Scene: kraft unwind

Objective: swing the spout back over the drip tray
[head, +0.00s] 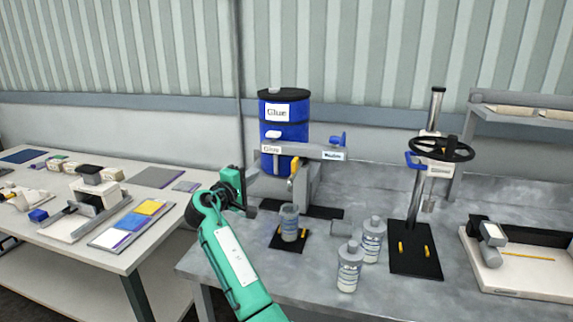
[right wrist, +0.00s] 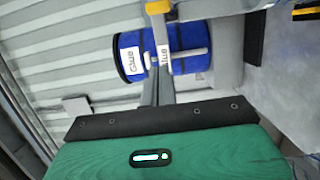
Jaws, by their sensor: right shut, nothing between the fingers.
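The blue glue drum (head: 285,130) stands behind a grey dispenser arm (head: 318,153) with a blue knob at its right end. A yellow valve or spout piece (head: 293,184) hangs from the arm above an open clear jar (head: 289,224). The jar stands on a small black mat (head: 289,245); I cannot tell which piece is the drip tray. My right gripper (head: 252,210) is shut and empty, left of the jar and apart from it. In the right wrist view the drum (right wrist: 165,52) lies sideways beyond my green gripper housing. My left gripper is not in view.
Two capped bottles (head: 372,240) (head: 348,268) and a small grey cup-like piece (head: 340,228) stand right of the jar. A press with a black handwheel (head: 442,148) is farther right. A white table (head: 150,250) with tools and swatches is at left.

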